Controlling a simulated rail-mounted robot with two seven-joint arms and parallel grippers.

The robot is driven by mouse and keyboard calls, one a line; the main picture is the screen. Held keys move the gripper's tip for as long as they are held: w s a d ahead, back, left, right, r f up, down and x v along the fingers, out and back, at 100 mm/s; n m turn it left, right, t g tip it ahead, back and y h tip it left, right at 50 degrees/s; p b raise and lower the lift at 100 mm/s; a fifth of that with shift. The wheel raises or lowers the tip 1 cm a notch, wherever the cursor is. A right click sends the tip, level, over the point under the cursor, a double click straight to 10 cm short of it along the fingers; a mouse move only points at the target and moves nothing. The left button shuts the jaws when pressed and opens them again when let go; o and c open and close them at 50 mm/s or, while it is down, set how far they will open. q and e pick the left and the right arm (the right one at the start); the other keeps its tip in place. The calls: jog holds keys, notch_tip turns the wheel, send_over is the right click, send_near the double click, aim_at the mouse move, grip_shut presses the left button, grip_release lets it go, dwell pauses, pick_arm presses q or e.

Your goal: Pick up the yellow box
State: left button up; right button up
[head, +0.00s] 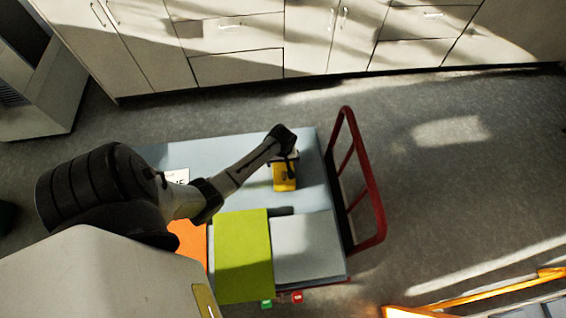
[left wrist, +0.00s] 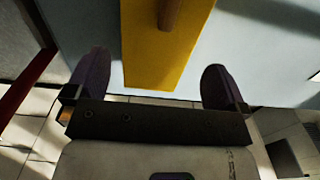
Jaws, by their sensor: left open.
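The yellow box (head: 284,178) lies on the light blue-grey top of a cart, towards its back right. My left gripper (head: 286,156) is over the far end of the box, and its dark wrist hides that end. In the left wrist view the yellow box (left wrist: 150,50) shows ahead, between the two spread dark fingers (left wrist: 157,80). The fingers are open with nothing held, with a gap at each side of the box. A brown strip (left wrist: 172,12) shows on the box. My right gripper is not in view.
The cart top (head: 308,170) also bears a green panel (head: 242,250), a grey panel (head: 305,245), an orange piece (head: 188,240) and a white printed item (head: 178,176). A red handle rail (head: 368,185) rises at the cart's right end. Cabinets (head: 230,35) line the back; floor lies between.

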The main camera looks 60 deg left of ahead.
aim_at(283, 165)
pick_arm(q)
jog(key=shift+f, duration=1.15)
jog(key=shift+w+a+f+b, duration=0.15)
jog(key=shift+f+b, duration=0.85)
jog(key=shift+f, duration=1.35)
jog(key=shift+c, duration=0.3)
jog(key=c, duration=0.6)
